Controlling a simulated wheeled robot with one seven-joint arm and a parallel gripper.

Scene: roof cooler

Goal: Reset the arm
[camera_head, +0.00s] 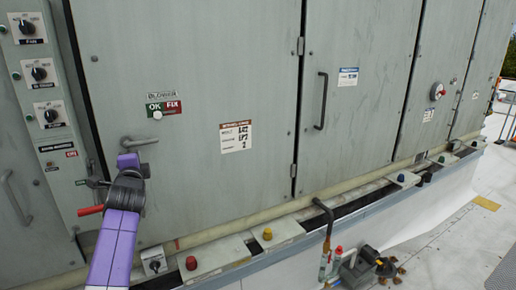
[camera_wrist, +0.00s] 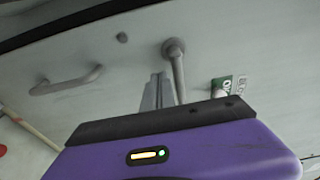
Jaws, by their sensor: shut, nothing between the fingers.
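My purple arm reaches up from the bottom left in the head view, with its dark wrist and purple end (camera_head: 129,162) in front of the grey cabinet door (camera_head: 215,70). In the wrist view my gripper's grey fingers (camera_wrist: 158,92) are together and empty, beside the door's lever handle (camera_wrist: 176,68). I cannot tell whether they touch it. The lever handle (camera_head: 138,141) also shows in the head view just above the arm's end. My fingertips are hidden in the head view.
A control panel with several knobs (camera_head: 39,74) and a red-handled lever (camera_head: 90,210) are close on the left. A ledge with coloured buttons (camera_head: 267,234) runs along the cabinet base. A pipe and valve (camera_head: 328,245) stand below it. The roof floor (camera_head: 450,250) at right looks largely clear.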

